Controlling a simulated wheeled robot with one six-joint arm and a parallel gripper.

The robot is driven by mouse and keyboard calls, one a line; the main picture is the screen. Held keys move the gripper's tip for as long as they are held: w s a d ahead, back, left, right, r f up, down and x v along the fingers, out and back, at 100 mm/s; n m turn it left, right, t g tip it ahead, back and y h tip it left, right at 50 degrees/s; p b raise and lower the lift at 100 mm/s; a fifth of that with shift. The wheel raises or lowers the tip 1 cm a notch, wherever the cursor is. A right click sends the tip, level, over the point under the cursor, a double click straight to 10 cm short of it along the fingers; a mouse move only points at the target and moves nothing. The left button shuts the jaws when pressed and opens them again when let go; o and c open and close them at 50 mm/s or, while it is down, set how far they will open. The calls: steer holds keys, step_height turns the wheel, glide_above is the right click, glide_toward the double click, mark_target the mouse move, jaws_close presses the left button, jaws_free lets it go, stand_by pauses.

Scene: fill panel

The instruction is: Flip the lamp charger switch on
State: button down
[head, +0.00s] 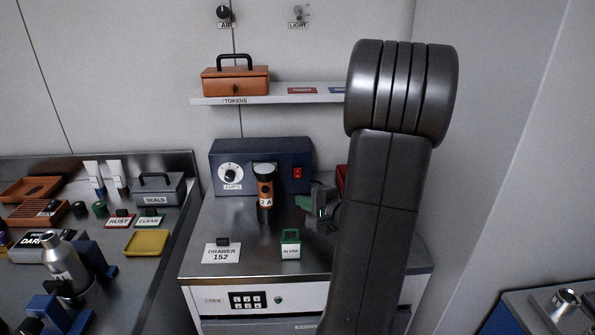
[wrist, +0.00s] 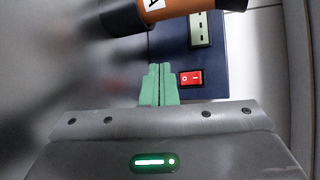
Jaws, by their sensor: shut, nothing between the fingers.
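The lamp charger (head: 216,158) is a dark blue box at the back of the steel bench, with an AMPS dial (head: 231,173) at its left. Its red rocker switch (head: 297,173) is at the right of its front face. In the wrist view the red switch (wrist: 191,78) shows white 0 and I marks; I cannot tell which side is pressed. My gripper (head: 304,203) is low in front of the charger's right side. In the wrist view its green fingers (wrist: 159,82) are together and empty, just left of the switch in the picture, with no contact visible.
An orange and black lamp marked 2 A (head: 266,187) stands before the charger, close to my fingers; it crosses the top of the wrist view (wrist: 170,10). A green-framed tag (head: 290,245) and a DRAWER 152 sign (head: 221,253) stand at the bench front.

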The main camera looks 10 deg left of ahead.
mark_target(298, 173)
steer(key=w+p, duration=0.1)
steer(key=w, duration=0.1)
steer(key=w+a+r+p, duration=0.1)
steer(key=w, duration=0.1)
steer(key=w+a+p, duration=0.1)
steer(key=w, duration=0.2)
steer(key=shift+r, duration=0.2)
steer(key=shift+w+a+r, duration=0.15)
steer(key=shift+w, duration=0.4)
steer(key=shift+w, duration=0.15)
stand_by(1.3)
steer(key=shift+w+a+r, duration=0.1)
steer(key=shift+w, duration=0.15)
steer(key=shift+w+a+r, duration=0.1)
steer(key=shift+w, duration=0.25)
stand_by(0.6)
steer(key=shift+b, duration=0.3)
steer(key=shift+s+f+b, duration=0.2)
steer(key=shift+s+b, duration=0.15)
steer(key=shift+b, duration=0.05)
steer(key=shift+s+d+b, duration=0.2)
steer(key=shift+s+b, duration=0.1)
steer(key=shift+s, duration=0.1)
